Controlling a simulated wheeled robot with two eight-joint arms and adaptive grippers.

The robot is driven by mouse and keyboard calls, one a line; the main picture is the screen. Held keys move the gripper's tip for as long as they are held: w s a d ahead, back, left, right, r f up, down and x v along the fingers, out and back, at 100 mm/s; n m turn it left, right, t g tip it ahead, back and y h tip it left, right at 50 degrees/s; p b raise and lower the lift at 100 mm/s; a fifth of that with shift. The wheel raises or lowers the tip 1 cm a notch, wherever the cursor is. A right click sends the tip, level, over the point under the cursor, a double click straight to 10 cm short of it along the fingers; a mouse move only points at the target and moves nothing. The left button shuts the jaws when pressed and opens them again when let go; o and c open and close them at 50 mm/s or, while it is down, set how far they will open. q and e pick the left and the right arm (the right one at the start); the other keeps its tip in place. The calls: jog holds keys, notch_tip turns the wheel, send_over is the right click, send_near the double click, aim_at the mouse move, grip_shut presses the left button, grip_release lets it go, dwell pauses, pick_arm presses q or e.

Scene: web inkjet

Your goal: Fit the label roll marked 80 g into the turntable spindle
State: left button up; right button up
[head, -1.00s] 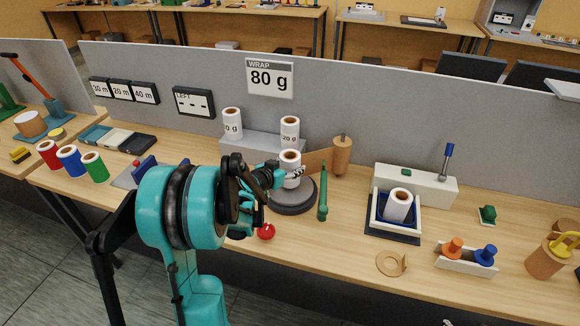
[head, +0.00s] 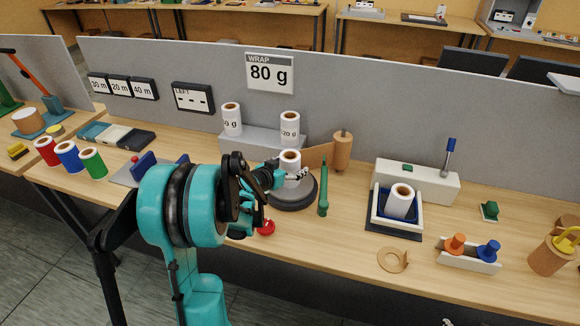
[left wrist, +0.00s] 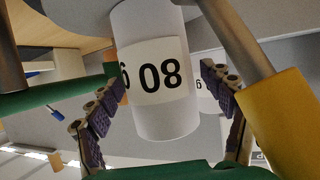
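A white label roll (head: 290,161) with a brown core stands upright over the round dark grey turntable (head: 292,199). The spindle is hidden, so I cannot tell how far down the roll sits. My left gripper (head: 297,175) is at the roll; its purple-padded fingers (left wrist: 163,95) are spread on either side, with a visible gap on the right. The left pad is close to the roll, contact unclear. My right gripper is out of view.
Two label rolls (head: 232,117) (head: 289,128) stand on a grey step (head: 262,140) behind. Another roll (head: 400,199) stands in a blue-lined tray (head: 375,222). A green post (head: 323,192) and a wooden roller (head: 342,151) flank the turntable's right. A red knob (head: 266,227) is in front.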

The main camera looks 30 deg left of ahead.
pick_arm(q)
notch_tip(320, 180, up, 10)
dwell(0.7)
dwell(0.4)
